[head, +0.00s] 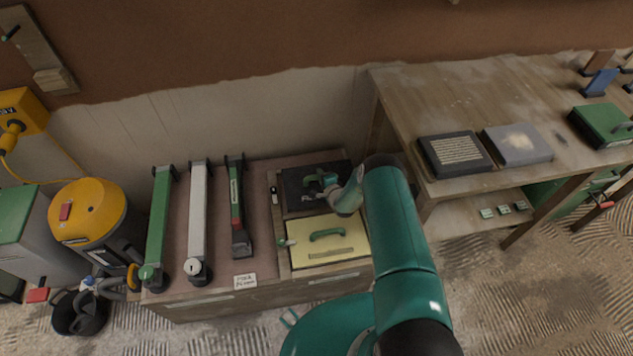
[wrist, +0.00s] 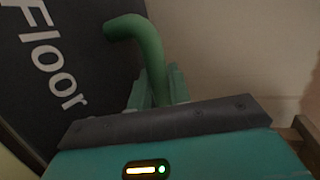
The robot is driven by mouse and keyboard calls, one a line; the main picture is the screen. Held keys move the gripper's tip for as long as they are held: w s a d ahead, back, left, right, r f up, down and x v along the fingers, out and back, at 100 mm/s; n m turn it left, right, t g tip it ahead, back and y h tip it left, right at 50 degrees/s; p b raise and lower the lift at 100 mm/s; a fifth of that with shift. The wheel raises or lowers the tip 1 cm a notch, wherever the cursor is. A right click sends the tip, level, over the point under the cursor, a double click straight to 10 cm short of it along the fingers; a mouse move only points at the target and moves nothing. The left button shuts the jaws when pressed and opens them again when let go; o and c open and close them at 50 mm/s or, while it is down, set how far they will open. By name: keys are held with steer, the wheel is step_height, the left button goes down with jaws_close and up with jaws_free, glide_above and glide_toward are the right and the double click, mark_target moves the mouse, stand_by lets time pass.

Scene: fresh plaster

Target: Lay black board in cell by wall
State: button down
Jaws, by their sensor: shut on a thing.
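The black board (head: 296,203) with a green handle is in the head view, over or in the cell nearest the wall. I cannot tell whether it rests on the cell floor. My gripper (head: 329,183) is shut on its green handle. In the wrist view the board (wrist: 75,35) carries the white word "Floor", and the handle (wrist: 150,45) stands between the jaws (wrist: 157,90). The two-cell tray (head: 283,240) lies on the low bench; its front cell holds a yellow board (head: 345,255) with a green handle. My arm hides the tray's right side.
Long tools with green (head: 160,225) and white (head: 199,220) bodies, and a narrower one (head: 237,205), lie left of the tray. A higher table (head: 480,95) stands at right, with a dark box (head: 455,153) and grey block (head: 516,145). A yellow vacuum (head: 88,212) stands at far left.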

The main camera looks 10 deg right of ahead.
mark_target(316, 181)
steer(key=w+f, duration=0.1)
steer(key=f, duration=0.1)
steer(key=w+a+f, duration=0.1)
steer(key=w+f, duration=0.1)
steer(key=shift+w+a, duration=0.1)
steer(key=shift+w+f, duration=0.1)
steer(key=shift+f, duration=1.5)
steer(key=c, duration=1.3)
jaws_free()
steer(key=shift+f, duration=0.15)
